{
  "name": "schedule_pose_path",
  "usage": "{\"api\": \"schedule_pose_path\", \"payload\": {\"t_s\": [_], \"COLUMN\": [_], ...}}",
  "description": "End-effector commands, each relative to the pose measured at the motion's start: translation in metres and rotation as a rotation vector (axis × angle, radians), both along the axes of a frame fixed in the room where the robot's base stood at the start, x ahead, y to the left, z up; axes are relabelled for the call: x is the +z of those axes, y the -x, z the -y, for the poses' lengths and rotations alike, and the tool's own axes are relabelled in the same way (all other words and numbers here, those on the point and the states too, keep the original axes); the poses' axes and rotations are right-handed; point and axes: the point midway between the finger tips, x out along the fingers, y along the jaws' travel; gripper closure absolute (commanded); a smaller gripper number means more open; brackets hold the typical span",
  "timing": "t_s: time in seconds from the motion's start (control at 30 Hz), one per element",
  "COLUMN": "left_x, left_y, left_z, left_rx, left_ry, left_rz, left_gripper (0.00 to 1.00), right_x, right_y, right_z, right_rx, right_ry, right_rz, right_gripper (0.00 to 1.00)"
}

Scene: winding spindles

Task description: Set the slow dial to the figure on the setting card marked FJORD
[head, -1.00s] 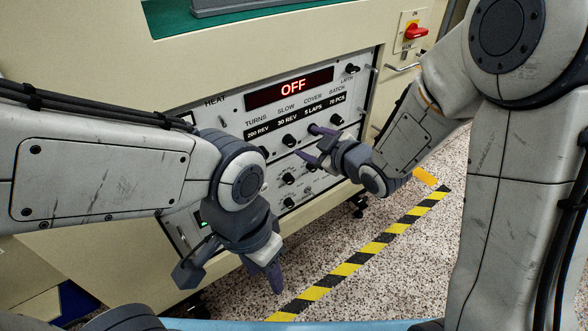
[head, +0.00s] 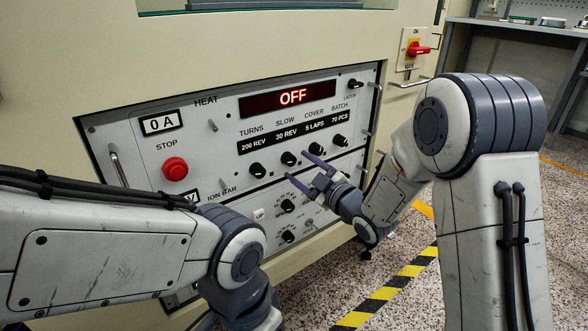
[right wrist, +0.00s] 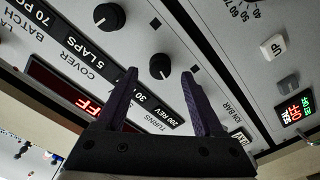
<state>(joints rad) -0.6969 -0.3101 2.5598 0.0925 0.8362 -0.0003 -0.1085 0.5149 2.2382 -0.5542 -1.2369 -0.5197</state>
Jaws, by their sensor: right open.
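The slow dial (head: 288,158) is a black round knob under the label SLOW, and its window (head: 287,134) reads 30 REV. My right gripper (head: 297,166) is open in front of the dial row, close to this knob. In the right wrist view the slow dial (right wrist: 160,65) shows between the two spread fingers (right wrist: 160,82), not gripped. I cannot tell how far the fingertips are from the panel. My left arm (head: 110,240) crosses the lower left, and its fingers are below the picture. No card marked FJORD shows.
Similar knobs for turns (head: 257,170), cover (head: 315,149) and batch (head: 341,141) flank the slow dial. A red stop button (head: 175,169) is at left, a display (head: 288,99) reads OFF, and a red switch (head: 418,49) is at right. A grey bench (head: 540,33) stands behind.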

Motion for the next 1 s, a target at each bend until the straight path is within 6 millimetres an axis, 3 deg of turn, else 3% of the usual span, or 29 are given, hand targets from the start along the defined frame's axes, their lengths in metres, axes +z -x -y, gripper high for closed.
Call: {"api": "schedule_pose_path", "payload": {"t_s": [0.23, 0.57, 0.73, 0.77, 1.0], "left_x": [-0.011, -0.011, -0.011, -0.011, -0.009], "left_y": [0.0, 0.0, 0.0, 0.0, 0.0], "left_z": [0.0, 0.0, 0.0, 0.0, 0.0], "left_rx": [0.0, 0.0, 0.0, 0.0, 0.0], "left_ry": [0.0, 0.0, 0.0, 0.0, 0.0], "left_rz": [0.0, 0.0, 0.0, 0.0, 0.0], "left_gripper": [0.5, 0.5, 0.5, 0.5, 0.5], "right_x": [-0.001, 0.0, 0.0, 0.0, 0.0], "right_y": [-0.022, -0.025, -0.025, -0.025, -0.025], "right_z": [-0.017, -0.018, -0.018, -0.018, -0.018], "right_rx": [0.001, -0.001, -0.001, -0.001, -0.001], "right_ry": [0.0, 0.0, 0.0, 0.0, -0.011], "right_rz": [0.001, -0.002, -0.001, -0.001, -0.009], "right_gripper": [0.31, 0.31, 0.96, 1.0, 1.0]}}
